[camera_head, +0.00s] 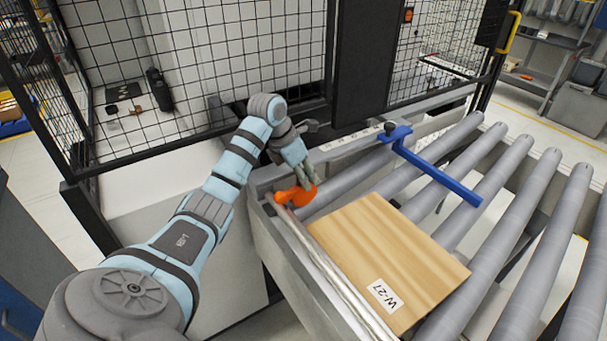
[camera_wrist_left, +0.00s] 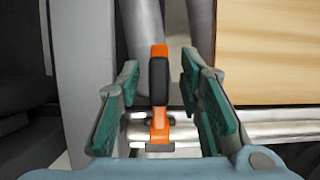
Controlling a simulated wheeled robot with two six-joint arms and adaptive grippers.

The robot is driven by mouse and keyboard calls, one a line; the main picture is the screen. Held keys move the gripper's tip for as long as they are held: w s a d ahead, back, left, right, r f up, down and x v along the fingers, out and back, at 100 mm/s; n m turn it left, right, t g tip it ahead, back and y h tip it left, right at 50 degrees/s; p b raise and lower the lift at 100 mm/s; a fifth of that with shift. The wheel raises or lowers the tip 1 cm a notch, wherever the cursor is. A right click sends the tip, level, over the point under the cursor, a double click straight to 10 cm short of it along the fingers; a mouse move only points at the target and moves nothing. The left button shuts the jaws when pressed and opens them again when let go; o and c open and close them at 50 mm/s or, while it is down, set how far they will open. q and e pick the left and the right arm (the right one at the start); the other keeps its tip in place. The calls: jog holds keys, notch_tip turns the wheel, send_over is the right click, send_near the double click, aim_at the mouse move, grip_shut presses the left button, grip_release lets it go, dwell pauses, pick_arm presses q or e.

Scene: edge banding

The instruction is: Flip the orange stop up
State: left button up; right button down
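The orange stop (camera_head: 297,196) sits at the left end of the roller conveyor, beside the near metal rail; the gripper partly covers it in the head view. In the left wrist view the stop (camera_wrist_left: 158,52) shows as an orange lever with a dark grip, rising from a small base by the shiny rail. My left gripper (camera_head: 305,180) is right at the stop. In the left wrist view its green-padded fingers (camera_wrist_left: 160,85) are open on either side of the lever, with visible gaps. Whether the lever lies flat or stands is hard to tell. My right gripper is not in view.
A wooden board (camera_head: 385,255) labelled W-27 lies on the rollers (camera_head: 465,210) just right of the stop. A blue arm (camera_head: 435,172) reaches over the rollers behind the board. A black mesh guard (camera_head: 215,60) stands behind my left arm.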

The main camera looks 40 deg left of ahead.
pick_arm(q)
grip_shut()
